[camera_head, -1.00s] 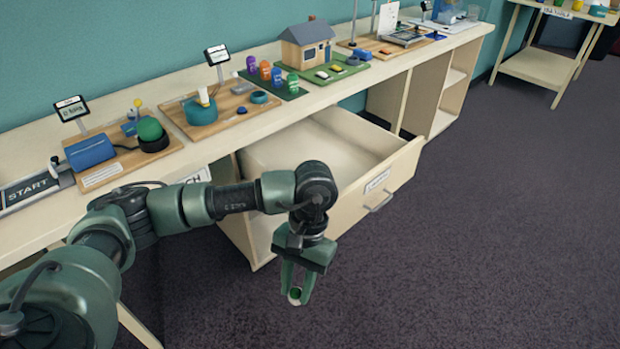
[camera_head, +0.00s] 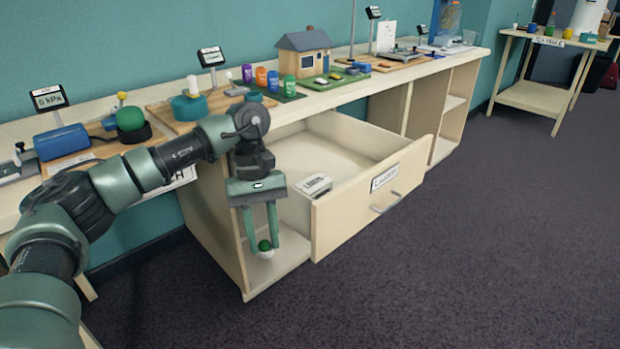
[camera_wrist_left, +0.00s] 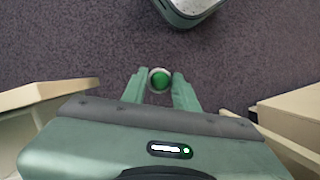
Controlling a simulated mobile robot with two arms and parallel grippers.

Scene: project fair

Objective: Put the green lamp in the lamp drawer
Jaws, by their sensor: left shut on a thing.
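The green lamp (camera_head: 264,245) is a small green dome with a pale base. My left gripper (camera_head: 265,248) is shut on it and points down, left of the drawer front in the head view. The wrist view shows the lamp (camera_wrist_left: 159,80) between the fingertips, over dark carpet. The drawer (camera_head: 370,192) is pulled open and has a white label on its front; the lettering is too blurred to read surely. A small white block with dark markings (camera_head: 315,185) shows inside the drawer, near its left side. My right gripper is not in view.
Cream panels edge the wrist view on both sides. Open carpet (camera_head: 480,240) lies right of the drawer.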

